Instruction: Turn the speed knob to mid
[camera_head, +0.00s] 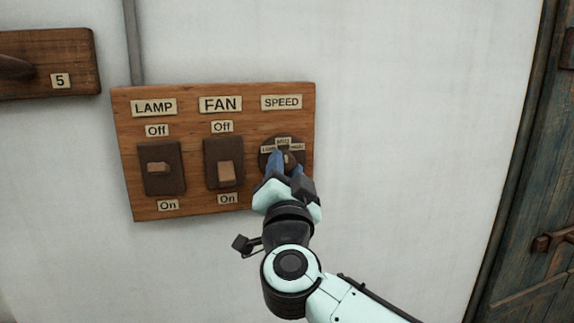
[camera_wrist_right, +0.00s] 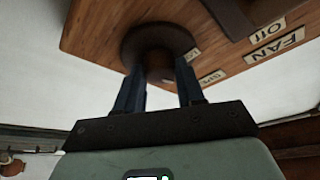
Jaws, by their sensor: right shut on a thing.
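The speed knob (camera_head: 290,158) is a round dark dial under the SPEED label (camera_head: 281,102), at the right of a wooden switch board (camera_head: 190,206). Small labels sit around its top, and the upper one seems to read MID. My right gripper (camera_head: 285,165) is at the knob, its blue fingers shut on the knob's raised grip and hiding its lower part. In the right wrist view the knob (camera_wrist_right: 158,45) shows between and beyond the two fingers (camera_wrist_right: 160,85). The pointer's exact setting cannot be told. My left gripper is not in view.
Left of the knob on the same board are the FAN switch (camera_head: 226,172) and the LAMP switch (camera_head: 158,168). A wooden piece marked 5 (camera_head: 60,81) is at the upper left. A wooden door (camera_head: 540,220) stands at the right. Bare white wall lies between.

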